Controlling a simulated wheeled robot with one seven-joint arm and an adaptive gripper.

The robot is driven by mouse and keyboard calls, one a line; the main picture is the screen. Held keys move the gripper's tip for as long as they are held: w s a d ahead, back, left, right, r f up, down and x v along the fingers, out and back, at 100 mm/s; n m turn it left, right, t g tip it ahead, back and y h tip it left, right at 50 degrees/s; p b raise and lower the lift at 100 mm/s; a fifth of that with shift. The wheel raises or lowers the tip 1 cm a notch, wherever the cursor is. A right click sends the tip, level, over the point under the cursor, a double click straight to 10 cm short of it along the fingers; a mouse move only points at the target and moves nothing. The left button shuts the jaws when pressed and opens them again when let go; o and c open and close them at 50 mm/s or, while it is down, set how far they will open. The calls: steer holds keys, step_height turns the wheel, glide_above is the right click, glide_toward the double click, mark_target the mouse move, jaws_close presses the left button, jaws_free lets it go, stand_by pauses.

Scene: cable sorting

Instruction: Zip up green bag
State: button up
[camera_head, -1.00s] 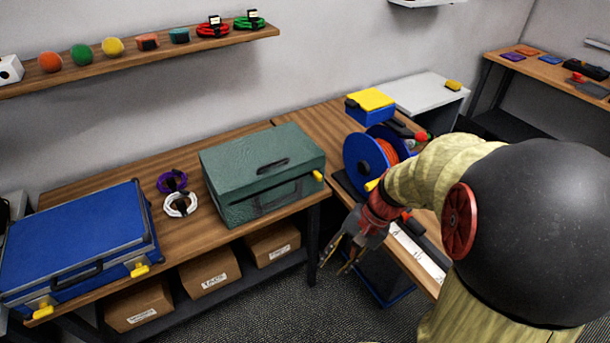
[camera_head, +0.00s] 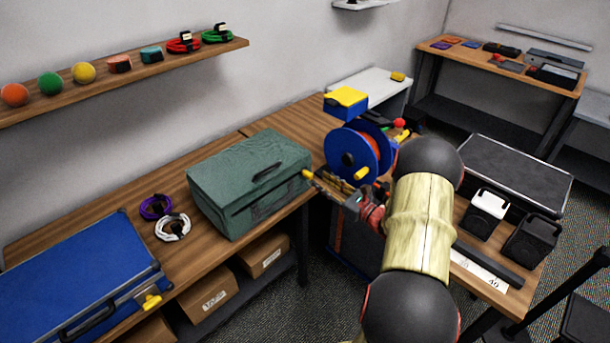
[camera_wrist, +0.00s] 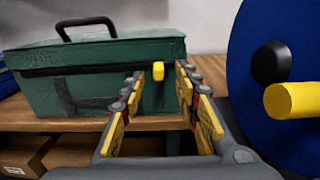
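The green bag (camera_head: 230,190) sits on the wooden bench with its dark handle on top. Its yellow zipper pull (camera_head: 307,174) is at the right end of the front edge. In the wrist view the green bag (camera_wrist: 100,75) fills the left half, and the yellow pull (camera_wrist: 158,71) shows between the fingers. My gripper (camera_head: 312,180) is just right of the bag's right end, pointing at the pull. In the wrist view my gripper (camera_wrist: 156,85) is open, its two yellow-padded fingers on either side of the pull. I cannot tell whether either finger touches it.
A blue cable reel (camera_head: 350,155) stands close to the right of my gripper, and it looms large in the wrist view (camera_wrist: 245,110). A blue case (camera_head: 80,280), purple cable (camera_head: 155,207) and white cable (camera_head: 172,227) lie left of the bag.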

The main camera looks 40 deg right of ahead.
mark_target(311, 175)
steer(key=w, duration=0.2)
steer(key=w+b, duration=0.1)
steer(key=w, duration=0.2)
steer(key=w+a+b, duration=0.1)
steer(key=w, duration=0.1)
steer(key=shift+w, duration=0.25)
steer(key=shift+d, duration=0.1)
steer(key=c, duration=0.8)
jaws_close()
